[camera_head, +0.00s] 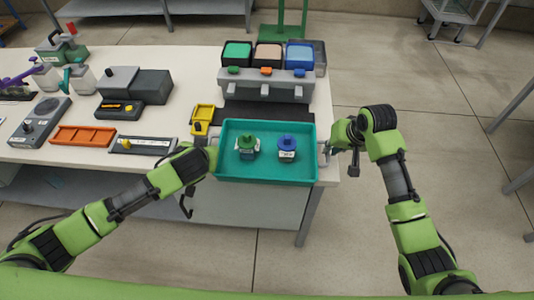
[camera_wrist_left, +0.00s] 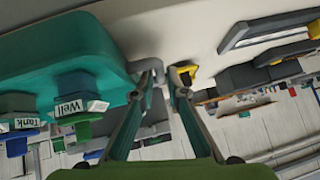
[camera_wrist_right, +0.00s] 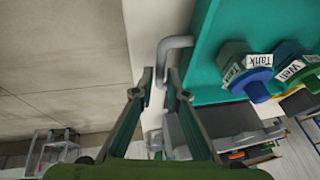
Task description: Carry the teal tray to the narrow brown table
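The teal tray (camera_head: 267,181) sits at the front right edge of the white table, its front side reaching past the edge. It carries a green-capped bottle (camera_head: 248,148) labelled Well and a blue-capped bottle (camera_head: 287,148) labelled Tank, both upright. My left gripper (camera_wrist_left: 160,85) is at the tray's left grey handle (camera_wrist_left: 150,68), fingers apart with the handle close between them. My right gripper (camera_wrist_right: 160,78) is at the right grey handle (camera_wrist_right: 174,43), fingers apart on either side of it. I cannot make out a narrow brown table.
The white table (camera_head: 170,57) holds a yellow bin (camera_head: 203,115), an orange tray (camera_head: 83,136), grey devices and a rack of coloured-top containers (camera_head: 266,88) behind the teal tray. A green stand (camera_head: 289,20) is behind the table. Open floor (camera_head: 440,110) lies to the right.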

